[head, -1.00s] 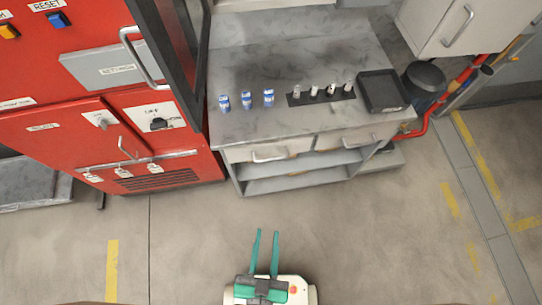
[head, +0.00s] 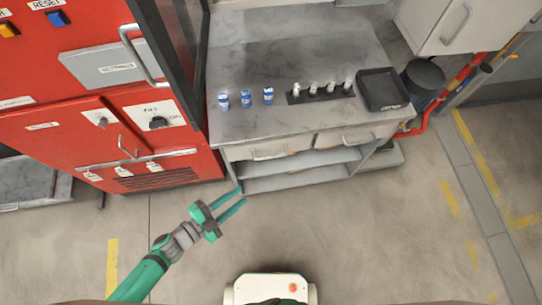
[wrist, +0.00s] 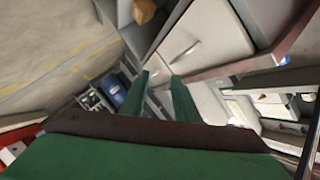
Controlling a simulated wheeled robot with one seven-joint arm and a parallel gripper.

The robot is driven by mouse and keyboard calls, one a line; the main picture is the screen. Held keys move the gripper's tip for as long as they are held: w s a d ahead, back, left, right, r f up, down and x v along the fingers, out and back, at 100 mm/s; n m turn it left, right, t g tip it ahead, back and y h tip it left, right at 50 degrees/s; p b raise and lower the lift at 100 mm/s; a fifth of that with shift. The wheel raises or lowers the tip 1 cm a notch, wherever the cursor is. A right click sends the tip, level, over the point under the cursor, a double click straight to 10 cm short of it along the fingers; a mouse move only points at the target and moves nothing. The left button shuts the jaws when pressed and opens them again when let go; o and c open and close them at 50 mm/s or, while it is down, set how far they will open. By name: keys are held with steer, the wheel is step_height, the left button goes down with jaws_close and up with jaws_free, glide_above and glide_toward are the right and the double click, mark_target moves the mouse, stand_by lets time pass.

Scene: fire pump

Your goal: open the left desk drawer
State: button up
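The grey desk (head: 300,118) stands against the wall in the head view. Its left drawer (head: 240,153) has a pale front with a bar handle (head: 268,156) and looks shut. My gripper (head: 242,197) is in front of and below this drawer in the picture, near the desk's lower left corner. Its two green fingers are apart, with nothing between them, and point up and right. In the wrist view the fingers (wrist: 160,75) are also apart. Beyond them are pale panels with a bar handle (wrist: 186,51); I cannot tell which furniture these belong to.
A second drawer (head: 345,138) is to the right, with open shelves (head: 300,170) below. Small blue-and-white cans (head: 246,99), a dark strip with small items (head: 320,94) and a black tray (head: 382,90) are on top. A red cabinet (head: 70,130) stands left. The floor in front is clear.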

mark_target(271, 157)
steer(key=w+d+m+g+h, duration=0.25)
steer(key=w+m, duration=0.25)
steer(key=w, duration=0.6)
steer(key=x, duration=1)
steer(key=shift+d+r, duration=0.25)
steer(key=shift+d, duration=0.05)
jaws_close()
